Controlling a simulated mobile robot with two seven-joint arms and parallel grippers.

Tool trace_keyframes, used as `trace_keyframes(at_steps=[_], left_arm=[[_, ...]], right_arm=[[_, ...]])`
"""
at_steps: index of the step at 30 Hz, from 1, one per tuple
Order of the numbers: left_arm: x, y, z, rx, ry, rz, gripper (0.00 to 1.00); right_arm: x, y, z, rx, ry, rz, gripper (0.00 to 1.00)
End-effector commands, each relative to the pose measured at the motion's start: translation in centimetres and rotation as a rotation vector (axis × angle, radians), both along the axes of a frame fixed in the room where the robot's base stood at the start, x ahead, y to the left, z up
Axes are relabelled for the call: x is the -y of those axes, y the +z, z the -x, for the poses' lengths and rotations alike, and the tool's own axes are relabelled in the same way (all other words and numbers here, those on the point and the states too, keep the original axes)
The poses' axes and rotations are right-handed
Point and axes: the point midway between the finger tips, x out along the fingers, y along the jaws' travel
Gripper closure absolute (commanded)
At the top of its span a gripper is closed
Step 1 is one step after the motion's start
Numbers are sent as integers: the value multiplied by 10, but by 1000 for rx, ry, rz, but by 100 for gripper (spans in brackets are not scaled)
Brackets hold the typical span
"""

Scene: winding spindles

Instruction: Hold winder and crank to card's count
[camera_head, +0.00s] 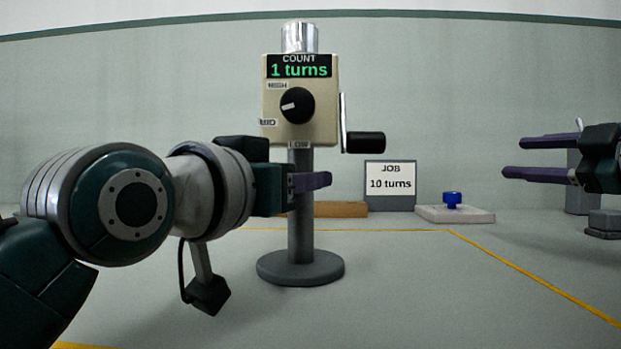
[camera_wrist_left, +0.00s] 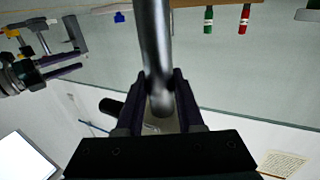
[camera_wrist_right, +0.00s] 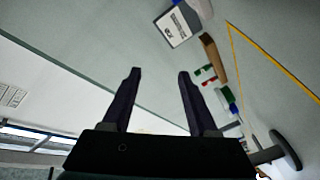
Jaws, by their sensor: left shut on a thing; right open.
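The winder (camera_head: 301,90) is a beige box on a grey post (camera_head: 300,235) with a round base. Its display reads "COUNT 1 turns", and a black knob below points toward the left, between labels. A crank with a black handle (camera_head: 366,142) sticks out on its right side. The job card (camera_head: 390,184) behind reads "JOB 10 turns". My left gripper (camera_head: 312,182) is shut on the post just under the box; the post also shows between its fingers in the left wrist view (camera_wrist_left: 153,45). My right gripper (camera_head: 540,157) is open and empty, well right of the crank.
A blue knob on a pale plate (camera_head: 455,214) sits right of the card. A wooden block (camera_head: 340,209) lies behind the post. Yellow lines mark the table. Between the crank and my right gripper the air is clear.

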Motion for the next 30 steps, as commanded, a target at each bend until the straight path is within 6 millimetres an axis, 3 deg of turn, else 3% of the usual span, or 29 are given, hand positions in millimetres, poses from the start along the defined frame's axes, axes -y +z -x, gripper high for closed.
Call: trace_keyframes(at_steps=[1,6,11,14,17,20,25,30], left_arm=[[0,-7,0,-18,1,-7,100],[0,-7,0,-18,1,-7,100],[0,-7,0,-18,1,-7,100],[0,-7,0,-18,1,-7,100],[0,-7,0,-18,1,-7,100],[0,-7,0,-18,1,-7,100],[0,-7,0,-18,1,-7,100],[0,-7,0,-18,1,-7,100]], right_arm=[[10,-3,-1,11,-45,-6,40],[37,-6,-1,51,-171,-22,40],[50,-7,1,73,-232,-30,41],[47,-4,2,89,-238,-67,41],[27,6,5,120,-212,-193,41],[-6,22,15,149,-159,-435,41],[-62,37,48,79,-45,-1016,41],[-113,28,88,-178,48,-1581,41]])
